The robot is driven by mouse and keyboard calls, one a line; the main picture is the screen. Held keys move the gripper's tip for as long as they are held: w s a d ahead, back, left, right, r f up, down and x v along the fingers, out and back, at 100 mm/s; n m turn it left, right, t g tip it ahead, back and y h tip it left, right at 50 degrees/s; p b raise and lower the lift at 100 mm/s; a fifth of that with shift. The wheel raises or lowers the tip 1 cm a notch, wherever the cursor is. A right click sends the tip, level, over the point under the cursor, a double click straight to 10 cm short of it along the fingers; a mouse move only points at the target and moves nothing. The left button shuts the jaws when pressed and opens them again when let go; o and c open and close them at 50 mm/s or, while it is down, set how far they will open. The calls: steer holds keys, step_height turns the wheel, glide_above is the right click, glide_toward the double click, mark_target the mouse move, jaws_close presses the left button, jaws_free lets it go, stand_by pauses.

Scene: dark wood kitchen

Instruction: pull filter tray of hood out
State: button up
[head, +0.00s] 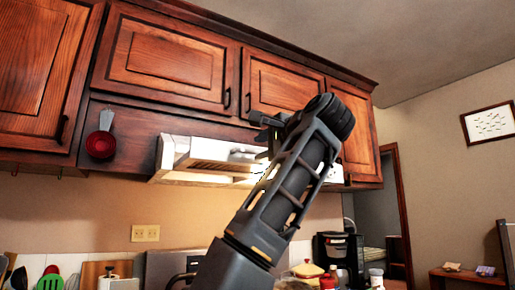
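The white range hood (178,158) is mounted under the wooden wall cabinets in the middle of the head view. Its lit underside glows, and a slatted panel shows on its front left part. I cannot make out the filter tray's edges clearly. My arm rises from the bottom and covers the hood's right-centre part. My gripper (263,127) is small and dark at the upper left of the arm, overlapping the hood's top edge and the cabinet bottom. I cannot tell whether it touches the hood, or whether its fingers are apart.
Wooden cabinets (170,62) with dark handles hang above the hood. Below are utensils (48,279), a coffee maker (335,252) and jars (376,277). Open room lies at right, before a doorway (388,205).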

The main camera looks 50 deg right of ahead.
mark_target(254, 151)
steer(key=shift+x, duration=1.5)
steer(key=shift+c, duration=0.2)
jaws_close()
